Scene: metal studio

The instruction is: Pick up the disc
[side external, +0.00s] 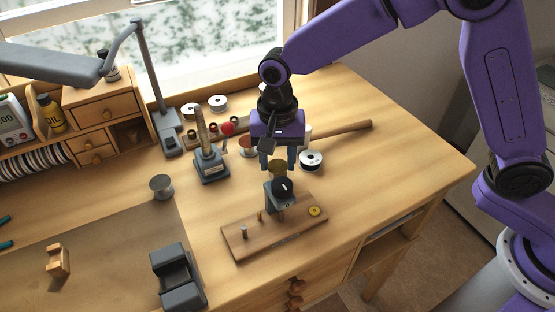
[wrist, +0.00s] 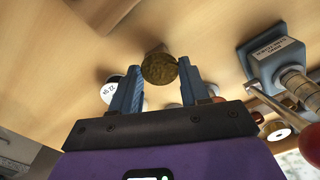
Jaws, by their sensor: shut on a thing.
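A brass-coloured disc (wrist: 160,70) sits between the fingertips of my gripper (wrist: 158,66) in the wrist view, its round face toward the camera. My gripper (side external: 278,164) is shut on it. In the side view the disc (side external: 278,168) shows below the blue fingers, above the table. Just below it in the picture is a small grey stand with a dark round top (side external: 283,188), on a wooden board (side external: 246,245). I cannot tell the exact gap between disc and stand.
The board also bears short pegs and a yellow round piece (side external: 314,211). A grey-based stand (side external: 211,168), a white-topped spool (side external: 311,160) and a wooden handle (side external: 345,130) are close by. A dark grey block (side external: 177,277) is at the front. The table's right side is clear.

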